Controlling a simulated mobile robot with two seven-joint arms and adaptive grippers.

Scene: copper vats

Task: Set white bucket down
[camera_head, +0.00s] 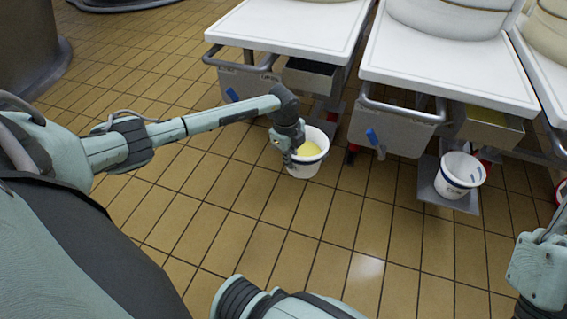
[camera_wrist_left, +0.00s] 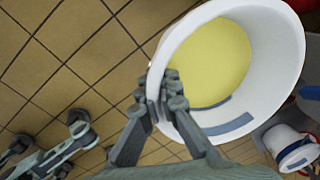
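The white bucket (camera_head: 307,167) with yellow contents is near the middle of the head view, upright in front of the carts. My left gripper (camera_head: 287,148) is at its left rim. In the left wrist view the fingers (camera_wrist_left: 163,95) are closed on the rim of this bucket (camera_wrist_left: 275,45), one inside and one outside. I cannot tell whether its base touches the tiled floor. Part of my right arm (camera_head: 540,270) shows at the right edge; its fingers cannot be made out.
A second white bucket (camera_head: 458,178) stands on a low grey platform (camera_head: 428,183) to the right. Carts with white tops (camera_head: 285,25) and grey metal boxes (camera_head: 395,130) stand behind. A dark vat base (camera_head: 30,50) is at the upper left. Tiled floor (camera_head: 330,225) is clear in front.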

